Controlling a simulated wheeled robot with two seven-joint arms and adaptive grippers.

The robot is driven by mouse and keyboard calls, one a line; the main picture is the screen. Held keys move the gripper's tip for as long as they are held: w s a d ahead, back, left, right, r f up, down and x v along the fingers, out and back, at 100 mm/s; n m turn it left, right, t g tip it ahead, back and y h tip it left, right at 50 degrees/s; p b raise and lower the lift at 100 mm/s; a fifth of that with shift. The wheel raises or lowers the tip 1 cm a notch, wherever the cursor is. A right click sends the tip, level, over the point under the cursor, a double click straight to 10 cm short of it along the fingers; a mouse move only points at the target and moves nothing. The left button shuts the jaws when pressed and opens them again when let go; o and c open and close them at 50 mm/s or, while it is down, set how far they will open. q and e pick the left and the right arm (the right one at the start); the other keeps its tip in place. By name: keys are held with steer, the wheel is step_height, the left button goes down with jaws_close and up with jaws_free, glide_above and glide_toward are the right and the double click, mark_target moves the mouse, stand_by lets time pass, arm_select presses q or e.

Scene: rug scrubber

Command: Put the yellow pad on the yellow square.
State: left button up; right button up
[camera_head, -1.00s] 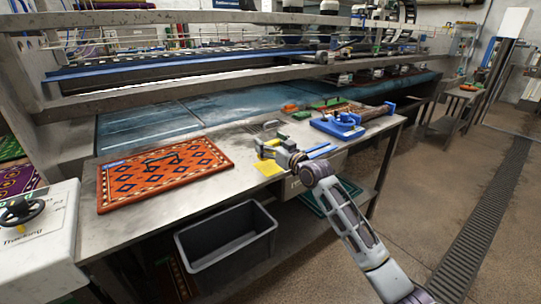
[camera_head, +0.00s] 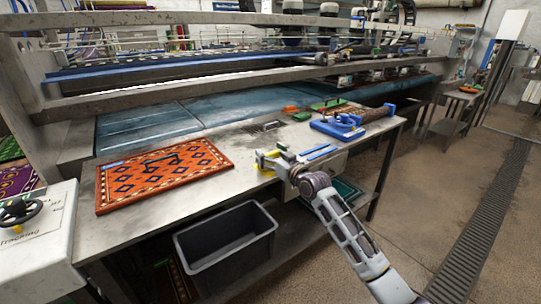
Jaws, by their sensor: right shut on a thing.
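My right gripper (camera_head: 268,160) is shut at the front part of the metal table, right of the patterned rug. A patch of yellow, the yellow pad (camera_head: 265,165), shows at its fingertips, low over or on the table top; whether it touches the table cannot be told. The yellow square is not clearly separable from the pad here; the pad and gripper cover that spot. My left gripper is not in view.
An orange patterned rug (camera_head: 165,174) lies on the metal table's left part. A blue clamp-like fixture (camera_head: 342,126), blue strips (camera_head: 318,151) and green and orange brushes (camera_head: 290,110) lie to the right and behind. A grey bin (camera_head: 226,245) stands below the front edge.

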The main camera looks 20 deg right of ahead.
steer(key=o, duration=1)
steer(key=shift+f, duration=0.1)
steer(key=shift+o, duration=0.2)
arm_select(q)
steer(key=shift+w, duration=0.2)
